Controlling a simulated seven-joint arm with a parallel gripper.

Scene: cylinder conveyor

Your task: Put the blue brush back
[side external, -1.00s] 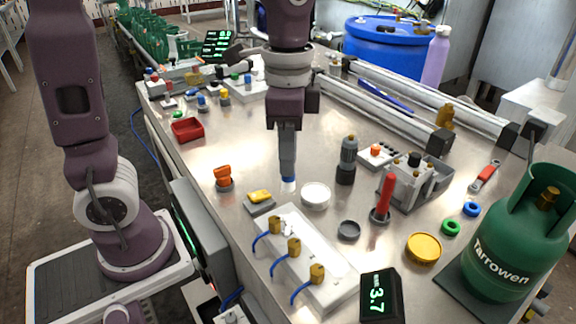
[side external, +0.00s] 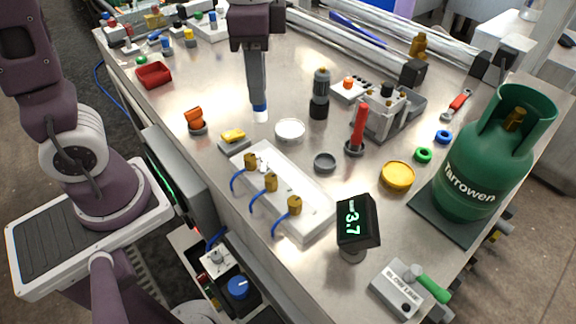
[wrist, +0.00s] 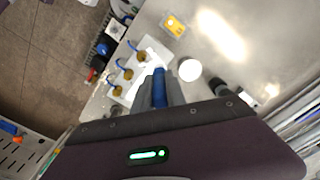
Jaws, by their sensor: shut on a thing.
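My gripper (side external: 259,98) points down over the steel table, left of the white round dish (side external: 290,130). It is shut on the blue brush, which is upright; its blue collar (side external: 260,106) and pale tip show below the fingers. Whether the tip touches the table I cannot tell. In the wrist view the blue brush (wrist: 160,87) lies between the two grey fingers, with the white dish (wrist: 189,68) beside it. Most of the handle is hidden by the fingers in the side view.
A yellow block on a grey base (side external: 233,136) and a white fixture with brass valves and blue hoses (side external: 270,183) stand in front. A black cylinder (side external: 320,95) and red-handled tool (side external: 357,130) stand to the right.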

